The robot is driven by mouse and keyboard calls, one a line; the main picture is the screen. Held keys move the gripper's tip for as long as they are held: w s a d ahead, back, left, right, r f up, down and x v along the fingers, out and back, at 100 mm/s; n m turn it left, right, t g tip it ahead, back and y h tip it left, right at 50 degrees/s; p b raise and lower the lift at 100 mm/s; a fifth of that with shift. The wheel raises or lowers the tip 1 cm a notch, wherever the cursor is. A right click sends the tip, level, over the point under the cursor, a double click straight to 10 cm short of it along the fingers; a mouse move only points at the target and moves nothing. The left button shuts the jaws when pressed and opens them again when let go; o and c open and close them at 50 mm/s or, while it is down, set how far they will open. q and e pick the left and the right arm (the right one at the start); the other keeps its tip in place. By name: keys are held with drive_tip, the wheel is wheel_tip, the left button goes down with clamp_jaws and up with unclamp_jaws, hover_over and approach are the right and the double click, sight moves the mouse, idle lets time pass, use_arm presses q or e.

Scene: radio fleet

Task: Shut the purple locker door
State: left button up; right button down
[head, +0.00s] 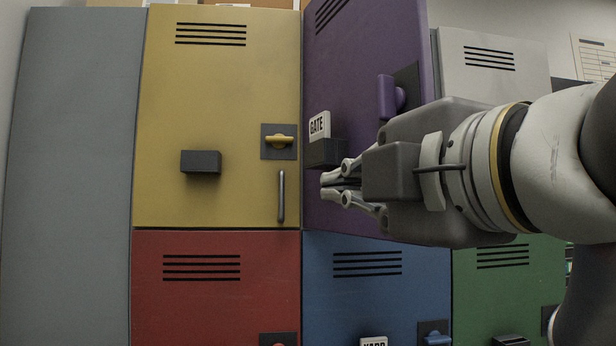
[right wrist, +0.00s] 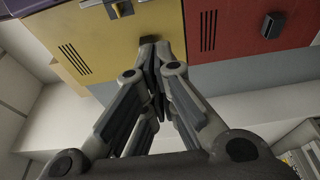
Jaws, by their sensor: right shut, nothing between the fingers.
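The purple locker door (head: 350,70) stands partly open in the head view, with its right edge swung out toward me. It has a purple latch handle (head: 386,97) on a dark plate and a dark holder (head: 325,153) with a white GATE tag (head: 319,127). My right gripper (head: 323,188) is shut and empty, in front of the door's lower part, its fingers pointing left. It hides the door's lower right part; I cannot tell whether it touches the door. In the right wrist view its closed fingertips (right wrist: 155,46) show against the yellow door. My left gripper is not in view.
The yellow door (head: 220,100) to the left is closed, with a dark block, a yellow latch and a bar handle. Red (head: 215,310), blue (head: 365,290) and green (head: 505,275) doors lie below. A light grey door (head: 490,85) is at the right behind my arm.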

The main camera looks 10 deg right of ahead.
drive_tip(key=shift+w+d+p, duration=0.45)
drive_tip(key=shift+w+d, duration=0.25)
drive_tip(key=shift+w, duration=0.35)
drive_tip(key=shift+w+d+p, duration=0.4)
drive_tip(key=shift+w+d, duration=0.3)
drive_tip(key=shift+w, duration=0.3)
drive_tip(key=shift+d, duration=0.1)
